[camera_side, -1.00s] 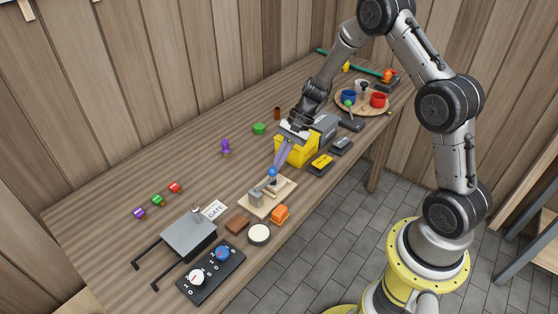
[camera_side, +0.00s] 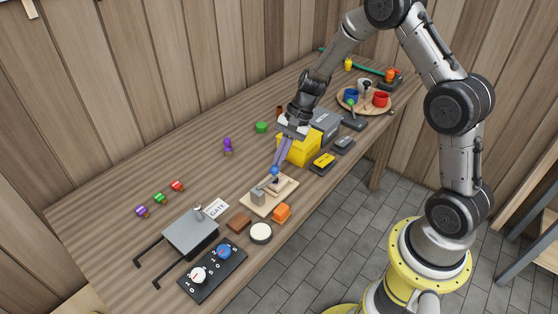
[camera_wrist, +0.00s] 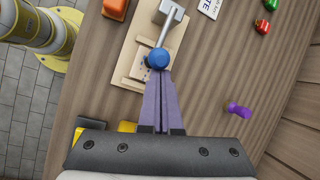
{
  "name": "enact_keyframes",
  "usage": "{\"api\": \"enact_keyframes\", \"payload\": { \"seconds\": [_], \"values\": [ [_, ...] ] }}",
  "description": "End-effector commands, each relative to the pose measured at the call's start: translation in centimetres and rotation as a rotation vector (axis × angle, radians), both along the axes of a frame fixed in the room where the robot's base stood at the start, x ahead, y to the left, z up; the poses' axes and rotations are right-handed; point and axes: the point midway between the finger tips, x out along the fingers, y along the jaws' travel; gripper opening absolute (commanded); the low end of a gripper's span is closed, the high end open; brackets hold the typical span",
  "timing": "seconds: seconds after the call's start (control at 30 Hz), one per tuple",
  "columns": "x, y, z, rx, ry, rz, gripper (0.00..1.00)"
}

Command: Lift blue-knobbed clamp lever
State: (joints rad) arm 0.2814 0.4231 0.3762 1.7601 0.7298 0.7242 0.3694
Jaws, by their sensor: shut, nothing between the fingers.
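The clamp is a light wooden board (camera_side: 283,194) with a grey metal block (camera_side: 258,197) and a lever ending in a blue knob (camera_side: 274,171). In the wrist view the blue knob (camera_wrist: 158,58) lies right at the tips of my gripper (camera_wrist: 157,74), and the grey lever (camera_wrist: 169,27) runs from it to the block. My gripper (camera_side: 275,164) has long purple fingers, closed together with nothing between them. The fingertips are at or just above the knob; I cannot tell whether they touch it.
A yellow bin (camera_side: 301,149) stands close behind my fingers. An orange block (camera_side: 282,212), a brown block (camera_side: 239,221) and a white round disc (camera_side: 261,233) lie in front of the clamp. A purple piece (camera_side: 228,145) stands to the left, with clear bench around it.

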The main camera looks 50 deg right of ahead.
Motion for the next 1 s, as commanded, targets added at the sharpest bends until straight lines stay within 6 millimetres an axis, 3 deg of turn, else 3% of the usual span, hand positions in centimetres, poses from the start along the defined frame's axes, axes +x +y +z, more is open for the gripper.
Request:
{"api": "enact_keyframes", "payload": {
  "seconds": [0.37,1.0],
  "values": [
    [0.0,0.7,1.3,-0.120,-0.002,0.006,0.00],
    [0.0,3.8,5.0,-0.598,-0.004,0.015,0.00]
  ]
}}
